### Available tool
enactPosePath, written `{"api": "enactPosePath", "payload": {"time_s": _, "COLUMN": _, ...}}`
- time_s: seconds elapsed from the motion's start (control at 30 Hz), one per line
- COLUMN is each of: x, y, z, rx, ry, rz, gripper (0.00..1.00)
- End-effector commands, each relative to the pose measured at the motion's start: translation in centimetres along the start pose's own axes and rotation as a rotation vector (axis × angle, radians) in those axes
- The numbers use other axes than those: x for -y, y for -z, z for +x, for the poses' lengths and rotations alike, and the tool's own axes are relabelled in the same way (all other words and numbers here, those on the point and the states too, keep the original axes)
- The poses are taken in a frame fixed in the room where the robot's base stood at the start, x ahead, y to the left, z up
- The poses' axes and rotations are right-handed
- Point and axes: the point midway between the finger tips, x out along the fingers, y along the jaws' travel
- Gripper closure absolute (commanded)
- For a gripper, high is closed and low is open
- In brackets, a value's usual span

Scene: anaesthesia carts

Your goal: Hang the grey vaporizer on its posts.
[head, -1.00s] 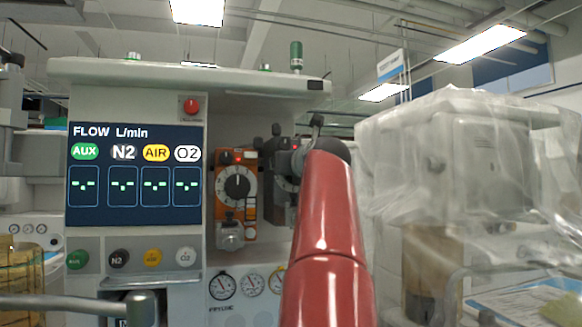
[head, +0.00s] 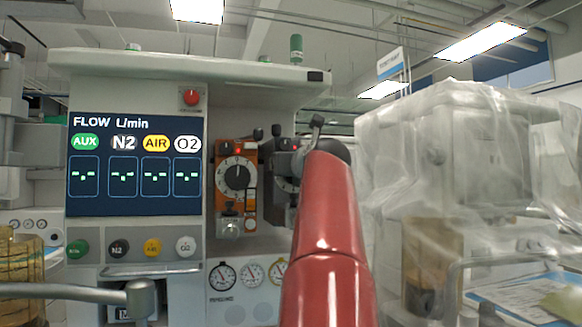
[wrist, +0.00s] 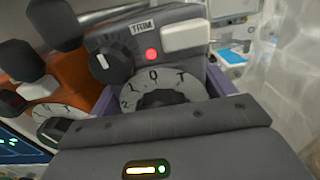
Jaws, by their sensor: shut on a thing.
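The grey vaporizer (head: 282,165) hangs in front of the cart's back panel, just right of the orange vaporizer (head: 236,185). My red arm hides much of its right side. In the wrist view the grey vaporizer (wrist: 185,38) shows its TRIM label, red light, white block and numbered dial. My gripper (wrist: 160,92) is shut on it, with purple finger parts at both sides. The orange vaporizer also shows in the wrist view (wrist: 75,70), close beside the grey one. The posts are hidden, and I cannot tell whether the grey vaporizer touches them.
The flow screen (head: 135,165) is on the left of the cart, with gauges (head: 251,275) below the vaporizers. The cart's top shelf (head: 190,68) overhangs them. A plastic-covered machine (head: 480,150) stands close on the right.

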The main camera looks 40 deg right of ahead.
Motion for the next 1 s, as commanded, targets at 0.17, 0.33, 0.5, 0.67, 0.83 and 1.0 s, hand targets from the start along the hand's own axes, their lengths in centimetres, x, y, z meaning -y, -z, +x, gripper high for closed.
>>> {"api": "enactPosePath", "payload": {"time_s": 0.17, "x": -0.1, "y": 0.1, "z": -0.2, "rx": 0.009, "ry": 0.001, "rz": 0.0, "gripper": 0.83}}
{"api": "enactPosePath", "payload": {"time_s": 0.33, "x": 0.0, "y": 0.1, "z": -0.2, "rx": 0.008, "ry": 0.001, "rz": 0.0, "gripper": 0.01}}
{"api": "enactPosePath", "payload": {"time_s": 0.5, "x": 0.0, "y": 0.6, "z": 0.1, "rx": -0.005, "ry": 0.0, "rz": 0.001, "gripper": 0.0}}
{"api": "enactPosePath", "payload": {"time_s": 0.67, "x": 0.0, "y": 0.5, "z": -0.7, "rx": -0.001, "ry": 0.0, "rz": 0.0, "gripper": 0.0}}
{"api": "enactPosePath", "payload": {"time_s": 0.83, "x": 0.0, "y": 0.4, "z": -3.6, "rx": 0.004, "ry": 0.001, "rz": 0.001, "gripper": 0.0}}
{"api": "enactPosePath", "payload": {"time_s": 1.0, "x": 0.0, "y": 0.4, "z": -6.3, "rx": 0.004, "ry": 0.0, "rz": 0.001, "gripper": 0.0}}
